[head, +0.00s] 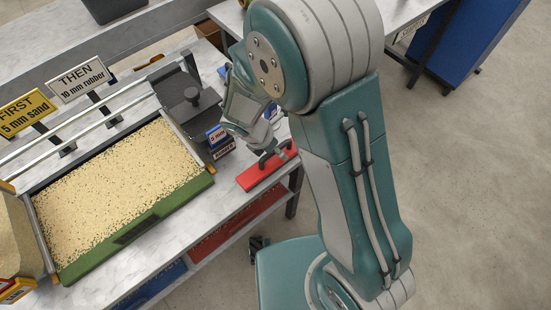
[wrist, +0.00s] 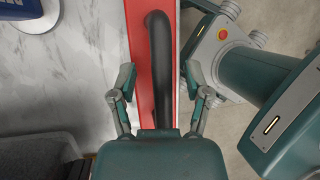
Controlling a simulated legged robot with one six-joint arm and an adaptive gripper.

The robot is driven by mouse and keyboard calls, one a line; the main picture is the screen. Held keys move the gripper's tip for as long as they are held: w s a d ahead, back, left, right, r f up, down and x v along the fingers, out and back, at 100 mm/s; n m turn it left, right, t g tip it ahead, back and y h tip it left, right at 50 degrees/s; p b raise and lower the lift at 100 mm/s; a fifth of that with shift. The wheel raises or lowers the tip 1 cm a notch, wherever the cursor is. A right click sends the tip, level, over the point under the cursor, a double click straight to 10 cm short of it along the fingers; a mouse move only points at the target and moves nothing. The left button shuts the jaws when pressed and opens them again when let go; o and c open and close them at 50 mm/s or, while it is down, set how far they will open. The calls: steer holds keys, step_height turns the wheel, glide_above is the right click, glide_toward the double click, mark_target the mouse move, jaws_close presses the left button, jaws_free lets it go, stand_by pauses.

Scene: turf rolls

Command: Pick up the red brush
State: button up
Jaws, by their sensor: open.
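The red brush (head: 262,172) lies flat on the marble-topped bench near its front right edge. It has a red block and a dark arched handle. In the wrist view the red block (wrist: 138,40) runs lengthwise, and the black handle (wrist: 160,60) stands along its middle. My gripper (wrist: 164,88) is open, with one finger on each side of the handle. In the wrist view neither finger clearly touches the handle. In the head view my gripper (head: 272,150) is just above the brush and partly hidden by my arm. The gap in height cannot be told.
A green-edged tray (head: 140,236) of speckled sand covers the bench left of the brush. Signs reading FIRST (head: 24,110) and THEN (head: 80,78) stand at the back left.

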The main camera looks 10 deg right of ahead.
jaws_close()
steer(key=shift+r, duration=0.1)
